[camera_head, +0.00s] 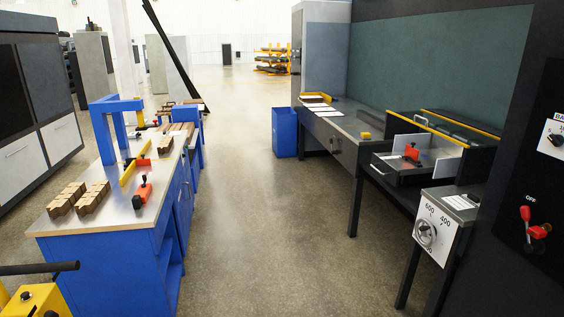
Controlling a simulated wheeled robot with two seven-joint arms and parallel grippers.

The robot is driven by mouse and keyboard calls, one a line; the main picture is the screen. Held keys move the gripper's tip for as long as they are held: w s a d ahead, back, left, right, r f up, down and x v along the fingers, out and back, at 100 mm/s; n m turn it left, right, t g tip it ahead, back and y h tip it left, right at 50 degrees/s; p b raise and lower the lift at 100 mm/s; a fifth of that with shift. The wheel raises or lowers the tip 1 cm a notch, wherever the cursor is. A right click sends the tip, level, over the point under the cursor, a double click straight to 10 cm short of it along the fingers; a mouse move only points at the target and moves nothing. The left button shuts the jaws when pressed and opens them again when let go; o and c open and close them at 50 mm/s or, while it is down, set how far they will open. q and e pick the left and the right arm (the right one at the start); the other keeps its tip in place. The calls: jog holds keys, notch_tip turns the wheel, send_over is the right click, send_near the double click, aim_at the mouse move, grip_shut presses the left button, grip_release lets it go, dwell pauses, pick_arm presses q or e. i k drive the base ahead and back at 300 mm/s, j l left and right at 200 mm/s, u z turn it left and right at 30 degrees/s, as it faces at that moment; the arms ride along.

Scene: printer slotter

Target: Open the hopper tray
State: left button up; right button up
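The likely hopper tray (393,176) is a grey, open-topped metal tray set into the dark machine on the right. Light upright plates stand around it, and a red and black tool-like part (412,153) sits inside its area. I cannot tell from this view how far the tray is pulled out. Neither of my grippers is recognisable in the view, and nothing is seen touching the tray.
A white dial panel (433,231) and a red OFF lever (537,231) are at right. A metal table (343,127) adjoins the machine. A blue workbench (100,262) with wooden blocks (78,197) stands left. A yellow object (38,300) is lower left. The middle floor is clear.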

aim_at(389, 166)
jog(key=i+z, duration=0.1)
jog(key=i, duration=0.6)
jog(key=i+j+z, duration=0.1)
jog(key=i, duration=0.6)
jog(key=i+j, duration=0.2)
jog(key=i, duration=0.5)
jog(key=i+z, duration=0.3)
jog(key=i, duration=0.15)
jog(key=i+z, duration=0.3)
jog(key=i+j+z, duration=0.3)
jog(key=i, duration=0.2)
jog(key=i+j+z, duration=0.3)
jog(key=i+l+z, duration=0.1)
jog(key=i+l, duration=0.4)
